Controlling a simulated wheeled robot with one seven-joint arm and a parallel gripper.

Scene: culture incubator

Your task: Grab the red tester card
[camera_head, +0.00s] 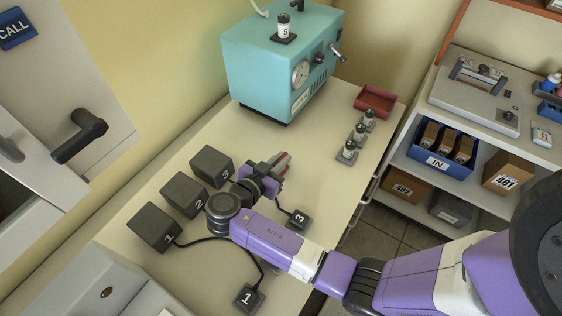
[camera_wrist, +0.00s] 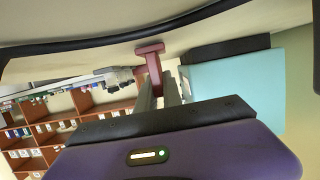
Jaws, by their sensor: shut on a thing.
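My gripper (camera_head: 281,160) is above the middle of the white bench, shut on the red tester card (camera_head: 284,157). The card shows as a thin red strip between the two grey fingers, which hide much of it. In the wrist view the fingers (camera_wrist: 160,92) point away from the camera, with the narrow red card (camera_wrist: 156,76) between them. A wider red shape at its top may be the tray behind it; I cannot tell where one ends. Whether the card touches the bench is not clear.
A teal machine (camera_head: 275,65) stands at the back of the bench. A red tray (camera_head: 375,101) and several small vials (camera_head: 349,151) line the right edge. Dark numbered blocks (camera_head: 184,194) stand left of my gripper, and a small block marked 3 (camera_head: 299,220) lies in front.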

